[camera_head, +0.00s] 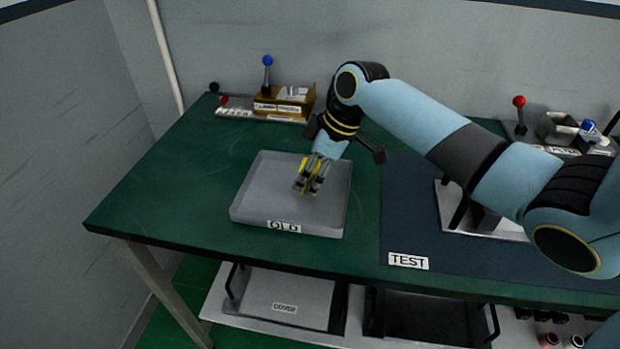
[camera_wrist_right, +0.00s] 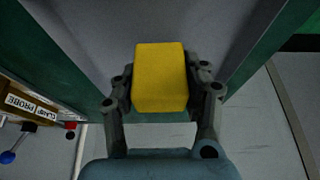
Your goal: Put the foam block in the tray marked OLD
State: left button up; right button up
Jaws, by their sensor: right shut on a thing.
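The yellow foam block (camera_wrist_right: 160,78) is between the fingers of my right gripper (camera_wrist_right: 161,85), which is shut on it. In the head view my right gripper (camera_head: 308,186) is over the inside of the grey tray marked OLD (camera_head: 252,207), and the block (camera_head: 305,164) shows only in part behind the fingers. I cannot tell whether the block touches the tray floor. The tray's label faces the front edge of the table. My left gripper is not in view.
A blue mat marked TEST (camera_head: 450,262) lies right of the tray. A brown box (camera_head: 283,103) and a blue-knobbed lever (camera_head: 267,75) stand at the back left. A red-knobbed lever (camera_head: 519,112) stands at the back right. The green table (camera_head: 160,190) is clear left of the tray.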

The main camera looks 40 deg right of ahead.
jog(key=shift+f, duration=0.95)
jog(key=shift+f, duration=0.2)
jog(key=o, duration=0.8)
jog(key=shift+c, duration=0.2)
jog(key=shift+s+d+r, duration=0.1)
jog(key=shift+d+r, duration=0.1)
jog(key=shift+r, duration=0.25)
jog(key=v, duration=1.1)
jog(key=shift+r+b, duration=0.2)
jog(key=shift+b, duration=0.15)
